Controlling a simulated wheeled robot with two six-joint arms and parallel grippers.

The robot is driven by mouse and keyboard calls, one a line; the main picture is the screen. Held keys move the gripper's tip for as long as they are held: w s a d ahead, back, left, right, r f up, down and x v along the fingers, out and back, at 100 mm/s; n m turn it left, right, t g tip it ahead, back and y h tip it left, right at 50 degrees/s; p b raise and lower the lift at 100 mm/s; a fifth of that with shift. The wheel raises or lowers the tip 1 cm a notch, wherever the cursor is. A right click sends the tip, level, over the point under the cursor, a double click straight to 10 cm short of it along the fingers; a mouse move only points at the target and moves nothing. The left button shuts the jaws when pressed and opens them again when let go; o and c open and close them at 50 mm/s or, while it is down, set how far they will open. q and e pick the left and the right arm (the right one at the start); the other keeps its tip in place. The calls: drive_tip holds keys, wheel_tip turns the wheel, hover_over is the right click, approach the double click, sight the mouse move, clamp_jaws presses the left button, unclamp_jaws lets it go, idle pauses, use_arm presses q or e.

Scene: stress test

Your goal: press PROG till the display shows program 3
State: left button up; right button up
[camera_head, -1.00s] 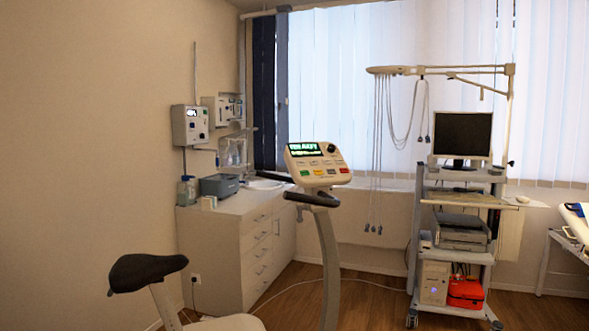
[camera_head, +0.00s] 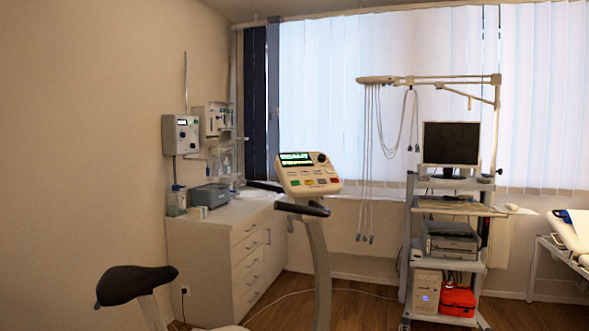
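An exercise bike stands in the middle of the room, and its console (camera_head: 308,175) faces me, tilted. The console has a lit green display (camera_head: 296,159) at its upper left, a dark round knob (camera_head: 321,158) at its upper right and rows of small buttons (camera_head: 308,183), some coloured. The button labels and the display's text are too small to read, so I cannot tell which one is PROG or which program shows. Neither of my grippers is in view.
The bike's black saddle (camera_head: 136,285) is at the lower left, and its dark handlebar (camera_head: 302,208) is below the console. A white cabinet (camera_head: 205,262) stands by the left wall. A wheeled cart (camera_head: 408,270) with a monitor (camera_head: 451,143) stands at the right. Wood floor shows between them.

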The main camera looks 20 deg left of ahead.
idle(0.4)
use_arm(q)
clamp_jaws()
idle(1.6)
